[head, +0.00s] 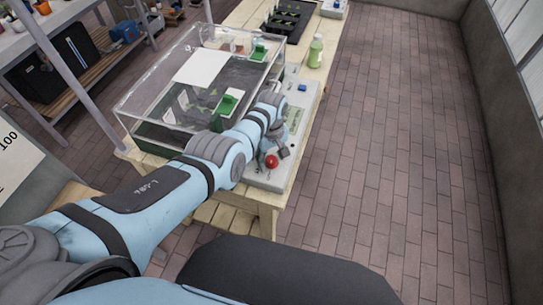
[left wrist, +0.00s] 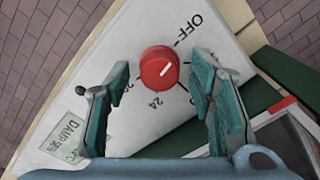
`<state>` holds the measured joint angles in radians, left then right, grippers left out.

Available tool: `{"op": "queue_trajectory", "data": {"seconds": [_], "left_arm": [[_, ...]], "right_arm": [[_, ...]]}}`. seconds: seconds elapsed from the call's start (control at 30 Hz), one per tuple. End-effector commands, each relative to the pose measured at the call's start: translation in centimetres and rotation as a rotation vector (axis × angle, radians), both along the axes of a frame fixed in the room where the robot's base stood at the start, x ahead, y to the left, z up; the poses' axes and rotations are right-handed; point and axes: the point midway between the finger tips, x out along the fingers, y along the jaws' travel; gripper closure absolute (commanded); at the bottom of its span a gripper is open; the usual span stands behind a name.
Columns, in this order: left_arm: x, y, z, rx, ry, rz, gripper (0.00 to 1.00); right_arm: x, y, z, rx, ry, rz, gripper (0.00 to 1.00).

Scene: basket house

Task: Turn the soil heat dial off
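In the head view the red dial (head: 271,161) sits on the grey control box (head: 265,180) at the bench's near end. My left gripper (left wrist: 160,80) is open, its fingers on either side of the dial with gaps visible. My right gripper is not in view.
A clear propagator case (head: 150,100) with green clips stands beside the box. A small display (left wrist: 70,138) is on the panel. A green bottle (head: 316,50) and black tray (head: 288,22) are farther back. Brick floor to the right is clear.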

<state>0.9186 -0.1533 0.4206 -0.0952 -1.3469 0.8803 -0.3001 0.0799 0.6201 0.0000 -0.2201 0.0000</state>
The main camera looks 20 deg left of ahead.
Motion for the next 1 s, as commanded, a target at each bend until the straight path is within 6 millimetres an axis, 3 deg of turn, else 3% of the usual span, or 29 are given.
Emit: {"op": "queue_trajectory", "data": {"seconds": [0.23, 0.37, 0.6, 0.7, 1.0], "left_arm": [[0.1, 0.0, 0.5, 0.000, -0.003, -0.001, 0.51], [0.2, -0.1, 2.2, -0.002, -0.004, 0.000, 0.51], [0.1, 0.0, 8.9, -0.001, -0.005, 0.000, 0.51], [0.1, 0.0, 10.9, 0.000, -0.003, 0.000, 0.51], [0.0, 0.0, 12.0, 0.000, 0.000, 0.000, 0.51]], "right_arm": [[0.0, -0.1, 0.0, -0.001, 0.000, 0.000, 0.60], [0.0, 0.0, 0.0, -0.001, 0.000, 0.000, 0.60], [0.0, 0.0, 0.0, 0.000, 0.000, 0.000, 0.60], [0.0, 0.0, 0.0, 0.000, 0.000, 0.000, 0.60], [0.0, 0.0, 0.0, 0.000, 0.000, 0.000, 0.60]]}}
